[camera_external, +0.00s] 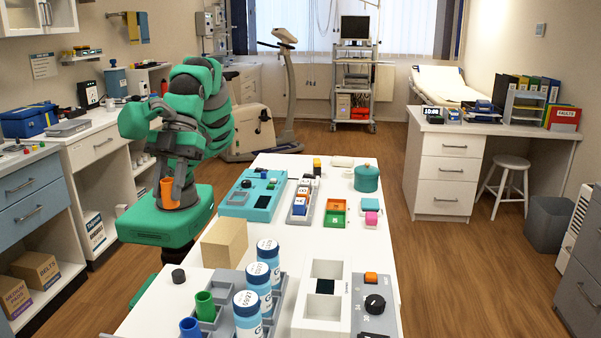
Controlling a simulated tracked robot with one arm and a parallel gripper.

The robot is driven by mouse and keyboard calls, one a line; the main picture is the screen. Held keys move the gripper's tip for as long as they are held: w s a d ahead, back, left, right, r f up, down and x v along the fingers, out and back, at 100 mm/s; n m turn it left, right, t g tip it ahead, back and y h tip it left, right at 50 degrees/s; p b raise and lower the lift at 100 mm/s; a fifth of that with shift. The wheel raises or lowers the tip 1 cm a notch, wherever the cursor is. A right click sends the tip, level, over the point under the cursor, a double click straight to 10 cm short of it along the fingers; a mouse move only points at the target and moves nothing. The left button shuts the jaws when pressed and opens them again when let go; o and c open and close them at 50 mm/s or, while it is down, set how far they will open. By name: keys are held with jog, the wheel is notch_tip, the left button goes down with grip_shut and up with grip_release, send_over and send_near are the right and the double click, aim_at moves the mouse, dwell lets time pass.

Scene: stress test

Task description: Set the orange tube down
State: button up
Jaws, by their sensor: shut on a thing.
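An orange tube (168,194) stands upright at the end of my arm, over my green base and to the left of the white table. My gripper (170,186) is shut on the tube, though my arm partly hides its fingers. A grey rack (213,315) at the near left of the table holds a green tube (205,306) and a blue tube (190,328). The orange tube is apart from the table and the rack.
A bare strip runs along the middle.

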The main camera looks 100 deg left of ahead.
jog(key=w+a+f+n+t, duration=0.2)
jog(key=w+a+n, duration=0.3)
jog(key=w, duration=0.3)
jog(key=shift+w+a+n+t+y, duration=0.35)
jog(key=shift+a+t, duration=0.25)
jog(key=shift+a, duration=0.25)
jog(key=shift+w+a, duration=0.1)
jog(key=shift+a, duration=0.05)
jog(key=shift+w+a+r, duration=0.1)
jog(key=shift+w, duration=0.2)
jog(key=shift+w+a+n, duration=0.1)
jog(key=shift+a+n, duration=0.2)
jog(key=shift+n, duration=0.05)
